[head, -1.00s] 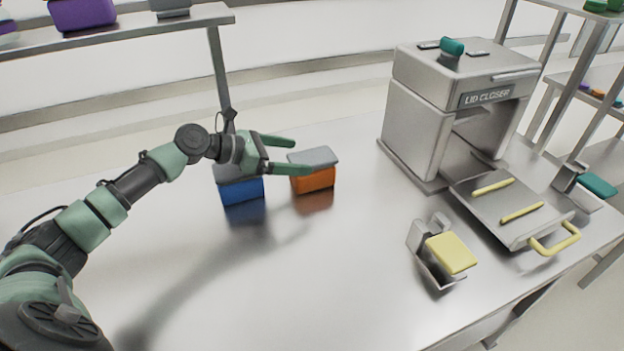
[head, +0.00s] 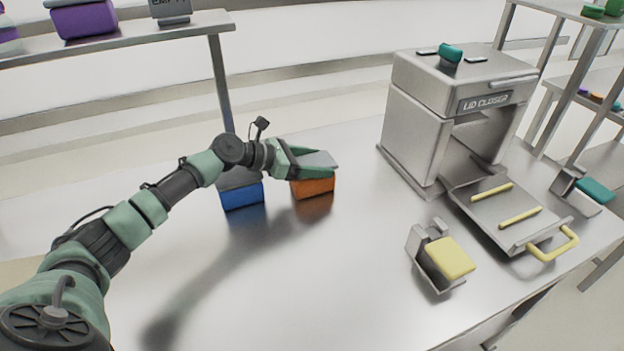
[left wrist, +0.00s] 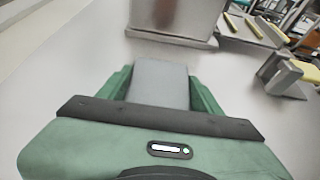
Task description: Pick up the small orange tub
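The small orange tub (head: 313,187) stands on the steel table with a grey lid on top. In the left wrist view its grey lid (left wrist: 160,82) fills the space between the fingers; the orange sides are hidden there. My left gripper (head: 312,163) is at the tub's lid, coming from the left, with one finger along the near side and the other at the far side, partly hidden. The fingers look open around the lid; any contact is hard to tell. My right gripper is not in view.
A blue tub (head: 242,194) stands just left of the orange one, under my wrist. The lid closer machine (head: 430,110) with its tray (head: 512,213) stands at the right. A metal holder with a yellow pad (head: 450,257) sits at the front right. The table's front middle is clear.

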